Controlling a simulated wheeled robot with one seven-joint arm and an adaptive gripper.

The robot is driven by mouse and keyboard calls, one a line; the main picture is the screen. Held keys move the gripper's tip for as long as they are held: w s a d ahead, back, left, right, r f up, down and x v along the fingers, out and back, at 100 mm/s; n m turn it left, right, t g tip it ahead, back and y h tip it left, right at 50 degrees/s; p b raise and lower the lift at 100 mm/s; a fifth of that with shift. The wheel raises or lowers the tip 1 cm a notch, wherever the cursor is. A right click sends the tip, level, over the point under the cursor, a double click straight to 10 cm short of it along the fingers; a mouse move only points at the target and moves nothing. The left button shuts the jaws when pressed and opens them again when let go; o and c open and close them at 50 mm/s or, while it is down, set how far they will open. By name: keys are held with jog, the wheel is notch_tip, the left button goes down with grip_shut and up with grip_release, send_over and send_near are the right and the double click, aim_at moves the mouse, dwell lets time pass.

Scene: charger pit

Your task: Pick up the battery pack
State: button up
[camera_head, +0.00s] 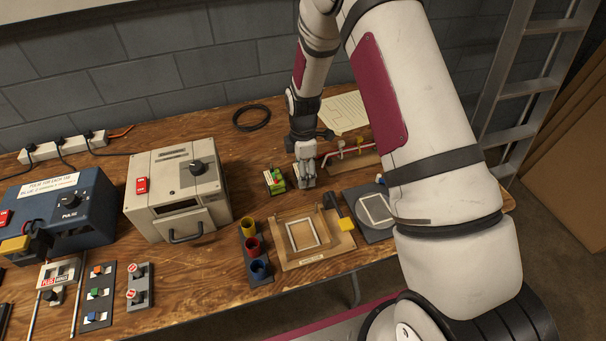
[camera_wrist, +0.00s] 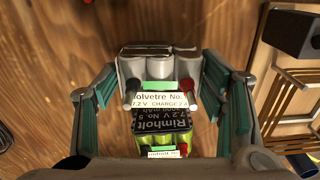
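Two battery packs show in the wrist view. A grey-white pack (camera_wrist: 160,69) has a label reading "olvetre No." and "7.2 V CHARGE 2 A". A black and green pack (camera_wrist: 160,121) labelled "Rimholt 7.2 V" lies just below it in the picture. A green pack (camera_head: 274,180) also shows on the table in the head view, just left of my gripper (camera_head: 305,172). In the wrist view my gripper (camera_wrist: 158,78) is open, its fingers on either side of the grey-white pack with small gaps. My gripper's base hides the lower end of the green pack.
A grey charger box (camera_head: 178,193) stands left, with a blue pulse unit (camera_head: 62,215) beyond. A wooden tray (camera_head: 326,251) and three coloured cups (camera_head: 252,246) are in front. A cable coil (camera_head: 251,118) lies behind. A rack with coloured knobs (camera_head: 352,162) is right of my gripper.

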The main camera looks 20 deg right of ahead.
jog(key=c, duration=0.9)
jog(key=shift+o, duration=0.2)
jog(key=shift+r, duration=0.15)
